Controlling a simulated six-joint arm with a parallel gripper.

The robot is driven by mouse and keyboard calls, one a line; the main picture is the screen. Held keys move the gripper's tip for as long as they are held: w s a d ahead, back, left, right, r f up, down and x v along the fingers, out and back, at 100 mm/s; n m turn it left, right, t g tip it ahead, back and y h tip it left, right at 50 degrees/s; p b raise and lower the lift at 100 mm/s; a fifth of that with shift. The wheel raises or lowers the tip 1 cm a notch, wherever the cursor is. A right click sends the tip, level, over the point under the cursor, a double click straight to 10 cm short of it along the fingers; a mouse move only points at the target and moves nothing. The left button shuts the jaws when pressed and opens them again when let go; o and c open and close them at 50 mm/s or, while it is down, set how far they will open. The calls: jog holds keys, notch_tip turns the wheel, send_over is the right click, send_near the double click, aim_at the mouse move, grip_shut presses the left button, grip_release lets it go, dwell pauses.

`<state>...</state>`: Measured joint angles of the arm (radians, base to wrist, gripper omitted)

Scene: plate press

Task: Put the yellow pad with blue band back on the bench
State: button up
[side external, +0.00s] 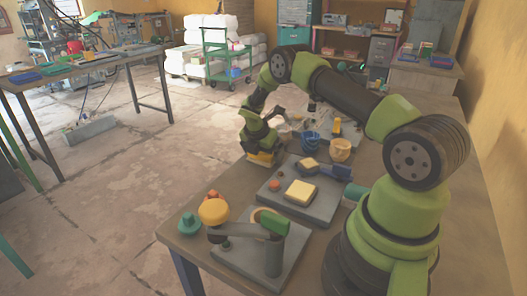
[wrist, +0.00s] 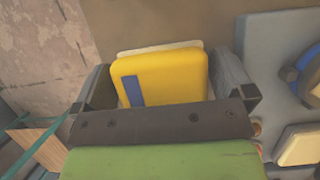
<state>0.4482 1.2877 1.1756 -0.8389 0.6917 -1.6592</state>
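The yellow pad with blue band (wrist: 158,72) sits between the two fingers of my gripper (wrist: 168,66) in the wrist view. The fingers flank it closely on both sides, and its blue band faces the camera. A pale layer shows along its far edge. In the side view, the pad (side external: 260,159) is low at the left edge of the bench (side external: 205,180), beneath my gripper (side external: 261,150). I cannot tell whether the pad touches the bench.

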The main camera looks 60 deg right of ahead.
jog(key=shift+r, duration=0.1)
jog(key=s+a+r+m+t+y, duration=0.1)
jog(key=a+r+m, duration=0.2)
jog(key=a+r, duration=0.55)
jog(key=s+a+r+m+t, duration=0.1)
jog(key=s+a+r+m, duration=0.15)
jog(key=r, duration=1.05)
jog(key=s+a+r+m+t+y, duration=0.2)
jog(key=s+a+r+m, duration=0.2)
jog(key=s+a+m, duration=0.3)
jog(key=s+a+r+m+t+y, duration=0.3)
jog(key=s+a+r+m, duration=0.2)
jog(key=s+a+m, duration=0.3)
jog(key=s+m, duration=0.1)
jog(key=s, duration=0.2)
jog(key=shift+s+a+m+y, duration=0.2)
jog(key=shift+a+m+y, duration=0.1)
jog(key=shift+m, duration=0.05)
